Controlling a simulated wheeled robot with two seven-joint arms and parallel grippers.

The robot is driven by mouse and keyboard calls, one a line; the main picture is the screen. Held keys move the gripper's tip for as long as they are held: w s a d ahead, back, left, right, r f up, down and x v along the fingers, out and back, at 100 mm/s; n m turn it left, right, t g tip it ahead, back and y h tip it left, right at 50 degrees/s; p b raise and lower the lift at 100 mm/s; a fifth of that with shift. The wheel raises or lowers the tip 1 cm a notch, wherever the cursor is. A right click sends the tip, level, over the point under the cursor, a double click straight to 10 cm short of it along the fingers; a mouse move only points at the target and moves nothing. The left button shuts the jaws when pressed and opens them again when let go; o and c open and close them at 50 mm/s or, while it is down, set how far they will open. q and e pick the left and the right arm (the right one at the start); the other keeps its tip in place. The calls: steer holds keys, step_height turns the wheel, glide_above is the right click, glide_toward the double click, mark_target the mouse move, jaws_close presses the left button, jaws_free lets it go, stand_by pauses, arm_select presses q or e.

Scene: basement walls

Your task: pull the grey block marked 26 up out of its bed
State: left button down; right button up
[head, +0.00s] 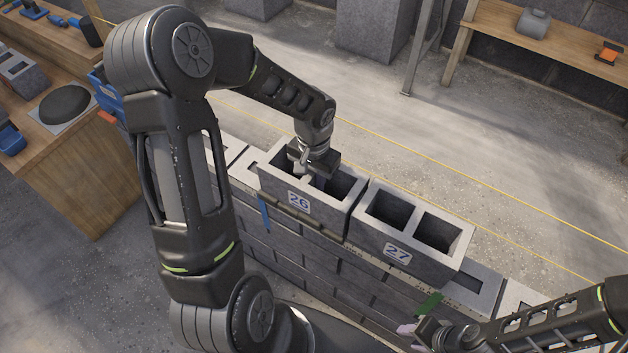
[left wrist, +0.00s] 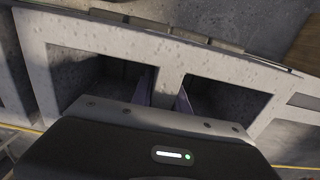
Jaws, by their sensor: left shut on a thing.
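The grey block marked 26 (head: 272,184) is a hollow block with two openings and a blue number on its front face. It sits upright in the top course of the wall; I cannot tell whether there is a gap beneath it. My left gripper (head: 307,176) reaches down from above and is shut on the block's middle web. In the left wrist view, its fingers (left wrist: 168,92) go down either side of the web of block 26 (left wrist: 110,48); their tips are hidden in the openings. My right gripper (head: 422,333) is low at the front right, in front of the wall; its jaw opening is unclear.
A block marked 27 (head: 365,238) stands just right of block 26. The grey wall (head: 305,262) runs beneath both. A wooden bench (head: 75,178) is at left.

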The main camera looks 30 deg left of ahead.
mark_target(314, 174)
arm_select(q)
steer(key=shift+w+r+p, duration=0.15)
steer(key=shift+r+p, duration=0.85)
steer(key=shift+r, duration=0.65)
stand_by(0.4)
step_height(314, 174, up, 11)
steer(key=p, duration=0.8)
steer(key=shift+r, duration=0.2)
step_height(314, 174, up, 2)
steer(key=shift+r+p, duration=0.25)
steer(key=shift+p, duration=0.8)
